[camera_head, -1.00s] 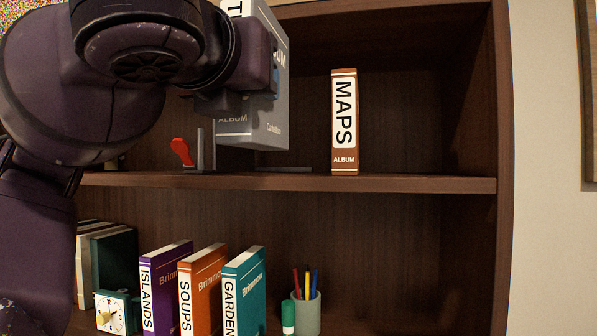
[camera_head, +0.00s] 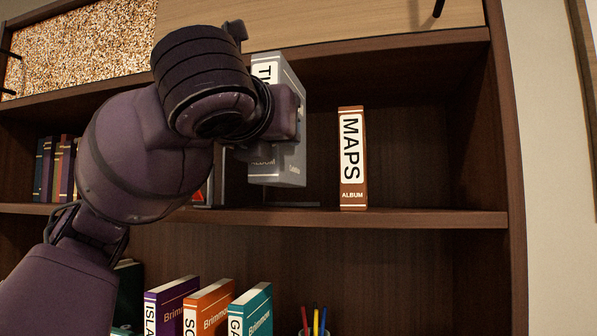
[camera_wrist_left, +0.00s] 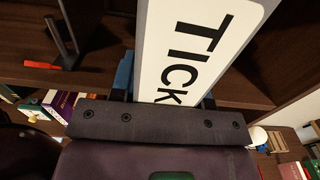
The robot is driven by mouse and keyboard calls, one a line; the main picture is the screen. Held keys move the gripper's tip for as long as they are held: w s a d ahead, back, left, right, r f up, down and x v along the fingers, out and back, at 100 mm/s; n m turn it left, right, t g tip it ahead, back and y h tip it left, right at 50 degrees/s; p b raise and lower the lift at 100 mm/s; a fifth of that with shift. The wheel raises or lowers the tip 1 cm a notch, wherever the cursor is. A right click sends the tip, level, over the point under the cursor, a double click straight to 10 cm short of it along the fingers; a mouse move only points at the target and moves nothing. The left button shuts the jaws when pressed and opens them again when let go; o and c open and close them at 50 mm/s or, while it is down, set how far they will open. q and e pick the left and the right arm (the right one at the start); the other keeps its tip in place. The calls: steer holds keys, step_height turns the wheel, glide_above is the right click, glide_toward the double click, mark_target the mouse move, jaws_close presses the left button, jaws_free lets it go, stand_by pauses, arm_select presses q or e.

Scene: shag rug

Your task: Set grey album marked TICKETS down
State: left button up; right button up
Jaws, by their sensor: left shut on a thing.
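The grey album marked TICKETS (camera_head: 279,171) is held upright above the upper shelf in the head view, its base a little over the shelf board. My left gripper (camera_head: 278,112) is shut on it; the arm covers part of its spine. In the left wrist view the white label of the album (camera_wrist_left: 196,52) reads "TICK", with the rest cut off, and the gripper (camera_wrist_left: 162,95) spans its sides. The brown MAPS album (camera_head: 352,158) stands upright on the shelf to the right of the grey album, with a gap between. My right gripper is not in view.
A grey bookend (camera_head: 229,180) stands on the upper shelf (camera_head: 430,217), left of the grey album, partly hidden by my arm. Several books (camera_head: 55,168) stand far left. Below are purple, orange and teal books (camera_head: 252,311) and a pen cup. Shelf right of MAPS is free.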

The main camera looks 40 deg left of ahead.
arm_select(q)
steer(key=f+x, duration=0.1)
steer(key=x, duration=0.3)
steer(key=f+x, duration=0.1)
steer(key=x, duration=0.3)
steer(key=f+x, duration=0.1)
steer(key=x, duration=0.3)
steer(key=shift+w+a, duration=0.2)
steer(key=shift+w, duration=0.1)
steer(key=shift+f, duration=0.25)
steer(key=o, duration=1.2)
steer(key=shift+f, duration=0.15)
steer(key=shift+o, duration=0.2)
